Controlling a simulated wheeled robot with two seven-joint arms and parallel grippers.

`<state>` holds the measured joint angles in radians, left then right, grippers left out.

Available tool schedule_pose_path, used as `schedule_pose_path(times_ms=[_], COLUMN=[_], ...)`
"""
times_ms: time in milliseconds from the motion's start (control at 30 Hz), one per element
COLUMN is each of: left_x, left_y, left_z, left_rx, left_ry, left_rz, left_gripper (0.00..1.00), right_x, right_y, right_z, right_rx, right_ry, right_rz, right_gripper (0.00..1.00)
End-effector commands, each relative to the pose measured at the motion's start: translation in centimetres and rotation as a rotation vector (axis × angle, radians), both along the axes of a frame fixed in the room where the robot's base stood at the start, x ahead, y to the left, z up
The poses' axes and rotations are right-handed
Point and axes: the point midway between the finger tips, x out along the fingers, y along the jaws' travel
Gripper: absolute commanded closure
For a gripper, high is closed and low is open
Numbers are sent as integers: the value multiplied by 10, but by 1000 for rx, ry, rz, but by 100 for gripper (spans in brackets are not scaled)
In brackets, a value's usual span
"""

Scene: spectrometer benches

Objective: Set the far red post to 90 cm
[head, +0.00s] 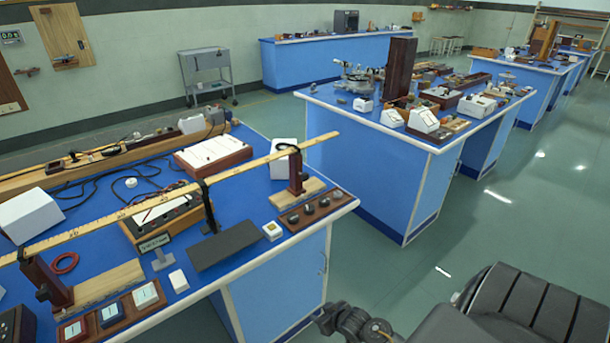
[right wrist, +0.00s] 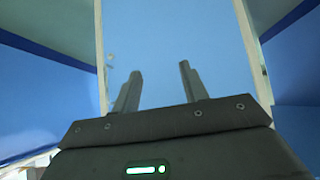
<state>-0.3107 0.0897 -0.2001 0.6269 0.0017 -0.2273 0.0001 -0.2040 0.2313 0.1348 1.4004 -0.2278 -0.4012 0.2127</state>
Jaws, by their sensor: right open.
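A long wooden rule (head: 137,205) runs across the near bench on two dark red posts. The far red post (head: 295,172) stands on a wooden base near the bench's right end, with a black clamp at its top by the rule. The near red post (head: 47,281) stands at the lower left. The rule's numbers are too small to read. My right gripper (right wrist: 160,73) is open and empty in the right wrist view, facing a plain blue panel (right wrist: 172,38). It is apart from the far post. My left gripper is not in view.
A black stand (head: 207,203) with a dark plate sits midway under the rule. A white block (head: 284,157) stands behind the far post, and a wooden tray of round knobs (head: 311,212) lies in front. Another crowded blue bench (head: 385,175) is beyond; the floor between is clear.

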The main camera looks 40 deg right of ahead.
Motion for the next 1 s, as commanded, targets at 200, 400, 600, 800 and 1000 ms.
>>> schedule_pose_path(times_ms=[200,400,600,800,1000], left_x=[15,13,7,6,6], left_y=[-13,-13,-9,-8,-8], left_z=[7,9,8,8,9], left_rx=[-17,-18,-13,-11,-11], left_ry=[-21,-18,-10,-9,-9], left_rz=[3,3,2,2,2], left_gripper=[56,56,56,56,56], right_x=[79,98,123,131,136], right_y=[-46,-66,-103,-122,-123], right_z=[192,292,340,365,367], right_rx=[-56,-94,-41,-1,3], right_ry=[-322,-500,-680,-776,-783], right_rz=[-8,0,1,7,8], right_gripper=[56,56,56,56,56])
